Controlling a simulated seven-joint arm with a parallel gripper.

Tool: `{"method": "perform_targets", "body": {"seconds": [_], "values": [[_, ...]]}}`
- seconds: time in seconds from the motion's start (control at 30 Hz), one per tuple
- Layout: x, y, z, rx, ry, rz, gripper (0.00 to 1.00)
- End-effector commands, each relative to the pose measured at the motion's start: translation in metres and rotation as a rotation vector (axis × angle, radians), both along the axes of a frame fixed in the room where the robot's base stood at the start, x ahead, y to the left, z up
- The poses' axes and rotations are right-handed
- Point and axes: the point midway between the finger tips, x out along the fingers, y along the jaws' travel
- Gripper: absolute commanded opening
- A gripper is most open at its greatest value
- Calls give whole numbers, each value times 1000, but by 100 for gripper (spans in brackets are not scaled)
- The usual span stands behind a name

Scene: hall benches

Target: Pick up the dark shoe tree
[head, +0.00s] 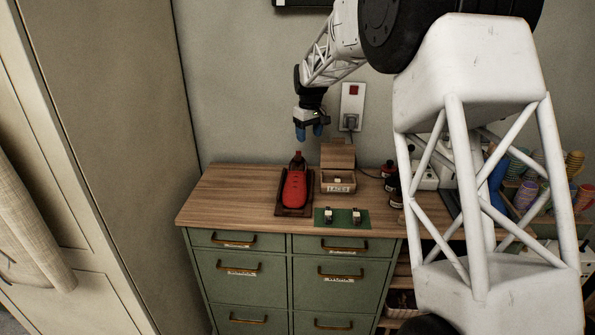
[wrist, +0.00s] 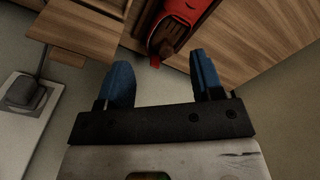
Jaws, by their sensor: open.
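A red shoe-shaped thing (head: 296,190) lies on a dark brown board (head: 280,207) on the wooden cabinet top. A dark part (head: 298,163) sits at its back end; it may be the dark shoe tree, but I cannot tell for sure. The wrist view shows the red thing (wrist: 185,8) at the top, with a dark brown part (wrist: 168,36) and a small red tip. My gripper (head: 309,133) hangs in the air above and behind the back end of the red thing. Its blue fingers (wrist: 162,75) are apart and empty.
A small open wooden box (head: 338,181) with a label stands right of the board. A green mat (head: 341,216) with two small items lies in front of it. Dark bottles (head: 390,180) stand further right. A wall socket (head: 352,108) is behind. The cabinet top's left side is clear.

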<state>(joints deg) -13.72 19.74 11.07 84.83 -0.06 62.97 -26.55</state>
Motion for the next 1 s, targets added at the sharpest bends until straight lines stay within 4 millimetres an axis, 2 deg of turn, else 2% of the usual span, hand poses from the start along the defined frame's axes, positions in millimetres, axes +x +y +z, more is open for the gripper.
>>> {"method": "perform_targets", "body": {"seconds": [0.1, 0.33, 0.83, 1.0], "values": [[22, 17, -20, -3, 11, 33, 61], [47, 37, -43, -5, 22, 74, 61], [52, 41, -48, -6, 24, 83, 61], [52, 41, -59, -6, 25, 83, 61]]}}
